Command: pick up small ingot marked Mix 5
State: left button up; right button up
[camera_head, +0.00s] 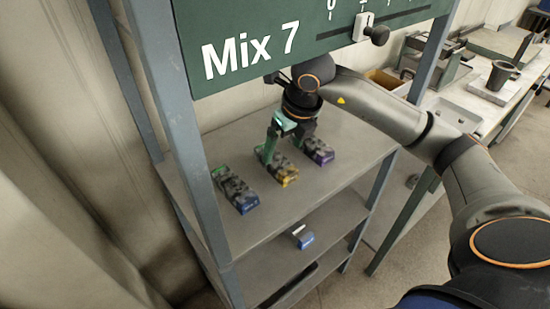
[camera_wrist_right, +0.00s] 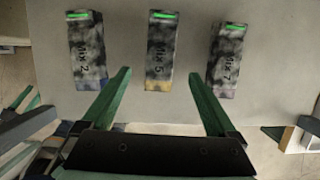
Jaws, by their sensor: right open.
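The small ingot marked Mix 5 (camera_wrist_right: 160,55) is a mottled grey block with a yellow base and a green strip at its far end. It sits on the shelf between two similar ingots, and shows in the head view (camera_head: 285,175). My right gripper (camera_head: 283,145) is over the shelf at this middle ingot, with its green fingers pointing down and partly covering it. In the right wrist view the open right gripper (camera_wrist_right: 160,76) has one fingertip to each side of Mix 5. I cannot tell the exact height between them. My left gripper is out of view.
The ingot marked Mix 2 (camera_wrist_right: 87,50), with a blue base, is to the left. The ingot marked Mix 7 (camera_wrist_right: 226,62), purple in the head view (camera_head: 319,151), is to the right. A green Mix 7 sign (camera_head: 245,50) and rack posts (camera_head: 195,150) stand close to my right arm.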

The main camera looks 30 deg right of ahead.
aim_at(275, 158)
jog(key=shift+w+a+r, duration=0.1)
jog(key=shift+w, duration=0.7)
jog(key=x, duration=0.5)
grip_shut()
dwell(0.4)
